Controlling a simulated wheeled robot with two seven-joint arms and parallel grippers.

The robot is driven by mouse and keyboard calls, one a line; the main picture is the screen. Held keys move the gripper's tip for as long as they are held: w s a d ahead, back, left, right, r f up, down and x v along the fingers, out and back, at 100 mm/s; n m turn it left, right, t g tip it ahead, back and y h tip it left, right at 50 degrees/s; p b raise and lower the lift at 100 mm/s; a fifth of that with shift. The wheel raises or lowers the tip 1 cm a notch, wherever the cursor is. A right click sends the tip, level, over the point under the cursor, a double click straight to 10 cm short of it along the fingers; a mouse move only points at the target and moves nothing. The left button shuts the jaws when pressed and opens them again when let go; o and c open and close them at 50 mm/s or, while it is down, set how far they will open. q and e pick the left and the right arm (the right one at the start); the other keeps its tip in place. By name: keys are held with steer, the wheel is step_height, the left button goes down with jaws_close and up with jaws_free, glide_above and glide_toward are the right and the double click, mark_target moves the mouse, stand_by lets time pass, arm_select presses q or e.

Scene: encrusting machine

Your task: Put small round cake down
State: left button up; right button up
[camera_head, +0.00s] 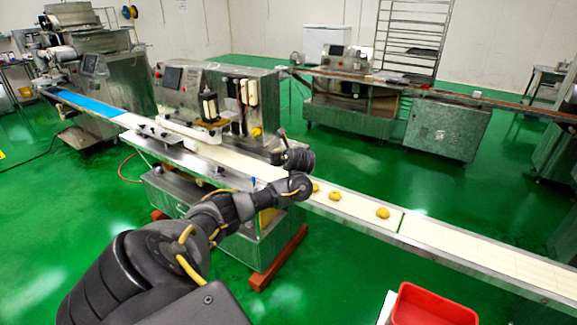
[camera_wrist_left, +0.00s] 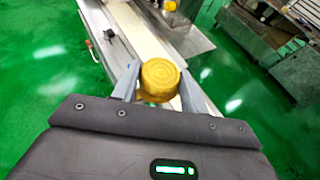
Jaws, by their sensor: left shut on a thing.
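In the left wrist view a small round yellow cake (camera_wrist_left: 160,78) sits between the two fingers of my left gripper (camera_wrist_left: 160,88), which is shut on it. The cake is held over the cream conveyor belt (camera_wrist_left: 135,30). In the head view my left arm reaches from the lower left to the belt, and its wrist hides the fingers and most of the held cake. Other small round cakes lie on the belt (camera_head: 470,246) just right of my wrist: one (camera_head: 334,197) close by, one (camera_head: 383,212) further right, and one (camera_head: 315,187) partly beside my wrist. My right gripper is not in view.
The encrusting machine (camera_head: 215,85) stands behind the belt. A red bin (camera_head: 435,305) is at the front, below the belt's near edge. The belt to the right of the cakes is clear. A second conveyor line (camera_head: 450,93) runs behind.

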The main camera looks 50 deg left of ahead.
arm_select(q)
steer(key=shift+w+d+f, duration=0.1)
steer(key=shift+w+d, duration=0.05)
steer(key=shift+w, duration=0.15)
steer(key=w+d+r+m+t+h, duration=0.1)
steer(key=w+d+m+t+h, duration=0.15)
steer(key=d, duration=0.95)
steer(key=w+d+r+m+t+h, duration=0.1)
steer(key=w+d+m+t+h, duration=0.2)
steer(key=d, duration=1)
steer(key=s+d+r+m+t+h, duration=0.1)
steer(key=s+d+r+m+h, duration=0.1)
steer(key=d, duration=0.6)
steer(key=s+d+r+m+t+h+b, duration=0.1)
steer(key=s+d+r+m+h, duration=0.2)
steer(key=d, duration=0.4)
steer(key=s+d+r+m+t+h, duration=0.1)
steer(key=s+d+r+m+h, duration=0.1)
steer(key=d, duration=0.6)
steer(key=shift+s+d+r+m+t+b, duration=0.3)
steer(key=shift+r+m+t+b, duration=0.1)
steer(key=shift+r+m, duration=0.4)
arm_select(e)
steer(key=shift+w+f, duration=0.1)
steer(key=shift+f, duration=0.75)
